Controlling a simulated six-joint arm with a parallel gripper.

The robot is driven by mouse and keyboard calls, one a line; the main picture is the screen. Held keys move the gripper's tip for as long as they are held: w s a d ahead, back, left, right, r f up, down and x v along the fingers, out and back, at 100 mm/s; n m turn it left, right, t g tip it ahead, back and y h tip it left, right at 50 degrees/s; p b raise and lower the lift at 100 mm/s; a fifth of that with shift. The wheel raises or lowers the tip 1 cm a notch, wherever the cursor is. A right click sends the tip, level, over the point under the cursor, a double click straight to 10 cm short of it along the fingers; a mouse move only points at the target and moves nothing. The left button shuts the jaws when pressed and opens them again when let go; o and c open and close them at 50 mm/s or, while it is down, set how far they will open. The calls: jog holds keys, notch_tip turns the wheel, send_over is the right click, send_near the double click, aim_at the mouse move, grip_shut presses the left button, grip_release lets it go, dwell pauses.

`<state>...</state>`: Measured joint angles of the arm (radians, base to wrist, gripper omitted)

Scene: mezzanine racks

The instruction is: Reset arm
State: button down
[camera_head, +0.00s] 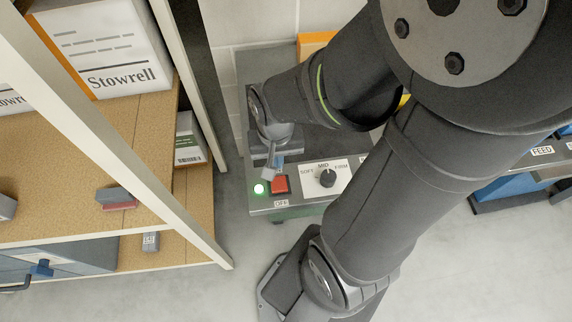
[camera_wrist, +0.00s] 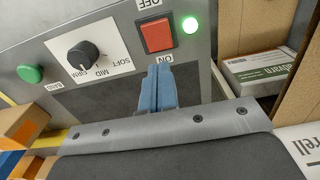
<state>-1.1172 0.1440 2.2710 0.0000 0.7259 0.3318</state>
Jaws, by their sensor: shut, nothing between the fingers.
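My gripper (camera_head: 268,174) is shut and empty, just above the control panel (camera_head: 300,205). In the wrist view its blue-grey fingers (camera_wrist: 158,70) are together, with their tips close to the ON label beside the red switch (camera_wrist: 157,37). The red switch (camera_head: 280,184) also shows in the head view, just right of the fingertips. I cannot tell whether the fingers touch it. A green light (camera_head: 259,188) glows left of the switch; it shows lit in the wrist view too (camera_wrist: 190,25).
A black knob (camera_head: 327,178) marked SOFT, MID and FIRM sits right of the switch. A green button (camera_wrist: 31,73) is farther along the panel. A shelf rack (camera_head: 150,225) with boxes stands close on the left. A FEED-labelled unit (camera_head: 541,151) is at the right. Bare floor lies in front.

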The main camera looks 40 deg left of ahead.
aim_at(278, 180)
dwell(0.3)
jog(key=shift+f, duration=3.5)
jog(key=shift+r, duration=0.1)
notch_tip(278, 180, up, 19)
jog(key=shift+s, duration=0.25)
jog(key=shift+d, duration=0.1)
dwell(0.9)
